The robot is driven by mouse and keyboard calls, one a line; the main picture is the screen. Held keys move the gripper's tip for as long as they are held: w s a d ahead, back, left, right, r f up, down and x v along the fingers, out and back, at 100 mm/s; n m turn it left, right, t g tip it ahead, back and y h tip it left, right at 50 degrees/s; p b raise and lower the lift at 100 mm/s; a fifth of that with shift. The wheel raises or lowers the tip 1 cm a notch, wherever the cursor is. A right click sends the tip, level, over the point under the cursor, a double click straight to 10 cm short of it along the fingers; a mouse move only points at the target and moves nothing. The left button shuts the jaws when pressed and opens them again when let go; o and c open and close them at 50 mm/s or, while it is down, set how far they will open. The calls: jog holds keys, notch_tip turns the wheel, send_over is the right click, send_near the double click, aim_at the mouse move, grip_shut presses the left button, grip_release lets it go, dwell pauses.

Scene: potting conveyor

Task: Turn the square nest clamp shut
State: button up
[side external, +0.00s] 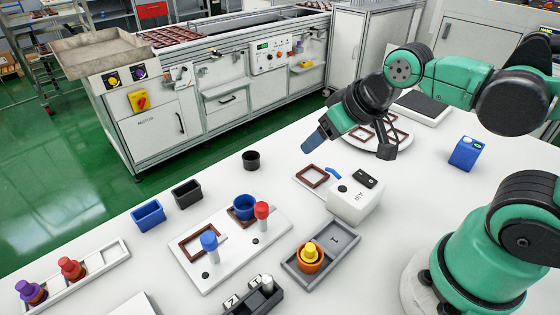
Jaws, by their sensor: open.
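A white fixture plate (232,258) lies on the table at the lower middle. It bears a brown square nest frame (196,245) and a round blue cup (243,207). A blue-topped knob (209,241) stands upright at the square frame's right edge, and a red-topped knob (262,211) stands beside the round cup. I cannot tell the clamp's exact angle. My gripper (316,140) is open, up and to the right of the plate, apart from it. I see nothing held.
A white AIR box (355,199) stands right of the plate, beside another brown frame (313,176). A grey tray (300,270) holds an orange pot with a yellow knob. Blue (148,215) and black (187,193) bins stand left. A labelled rack (252,298) is in front.

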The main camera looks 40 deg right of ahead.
jog(key=w+a+m+g, duration=0.2)
jog(key=a+m+g, duration=0.1)
jog(key=a+m, duration=0.2)
jog(key=m+g, duration=0.4)
jog(key=m, duration=0.3)
send_over(262, 205)
notch_tip(262, 205, down, 3)
jog(key=shift+f, duration=2.85)
grip_shut()
